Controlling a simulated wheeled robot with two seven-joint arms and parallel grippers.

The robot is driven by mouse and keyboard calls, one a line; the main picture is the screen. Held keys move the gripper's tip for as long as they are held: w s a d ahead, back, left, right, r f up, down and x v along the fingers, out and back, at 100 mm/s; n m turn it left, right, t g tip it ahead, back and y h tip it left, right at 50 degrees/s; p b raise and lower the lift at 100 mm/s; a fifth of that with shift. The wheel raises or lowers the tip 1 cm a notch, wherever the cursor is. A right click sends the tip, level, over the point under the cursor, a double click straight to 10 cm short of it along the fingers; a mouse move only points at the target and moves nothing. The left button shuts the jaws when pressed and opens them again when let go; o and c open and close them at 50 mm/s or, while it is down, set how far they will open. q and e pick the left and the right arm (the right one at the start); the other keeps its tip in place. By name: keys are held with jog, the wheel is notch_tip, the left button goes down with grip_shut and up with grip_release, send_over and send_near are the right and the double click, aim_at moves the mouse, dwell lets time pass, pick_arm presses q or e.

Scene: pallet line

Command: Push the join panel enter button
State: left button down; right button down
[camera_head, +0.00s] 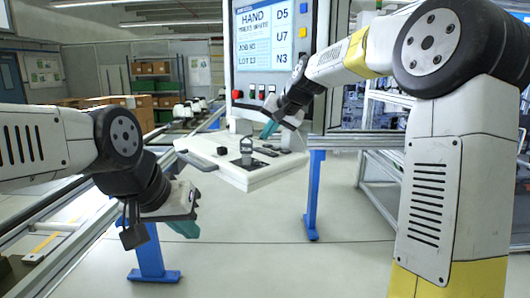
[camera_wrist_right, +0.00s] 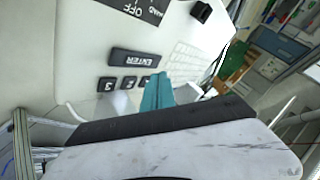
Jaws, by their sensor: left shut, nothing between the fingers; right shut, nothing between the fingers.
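The join panel is a white sloped console (camera_head: 240,180) below a screen, in the middle of the head view. In the right wrist view its black ENTER button (camera_wrist_right: 135,58) is a wide key, seen upside down. My right gripper (camera_head: 269,130) is shut and empty over the console's back part. Its teal fingertips (camera_wrist_right: 157,92) show in the right wrist view near the ENTER button's right end, over the smaller number keys (camera_wrist_right: 107,84). I cannot tell whether they touch the panel. My left gripper (camera_head: 187,229) is shut and empty, low and left of the console.
A screen (camera_head: 264,38) with HAND and several codes stands behind the console. Red, white and black knobs (camera_head: 254,92) line its lower edge. A black lever block (camera_head: 246,152) rises from the console. Metal rails (camera_head: 70,240) run at left; a blue post (camera_head: 314,195) stands at right.

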aim_at(262, 150)
jog(key=shift+f, duration=1)
jog(key=shift+f, duration=0.1)
dwell(1.2)
jog(key=shift+f, duration=0.3)
jog(key=shift+f, duration=0.55)
dwell(0.9)
jog(key=shift+r, duration=0.95)
jog(key=shift+r, duration=0.1)
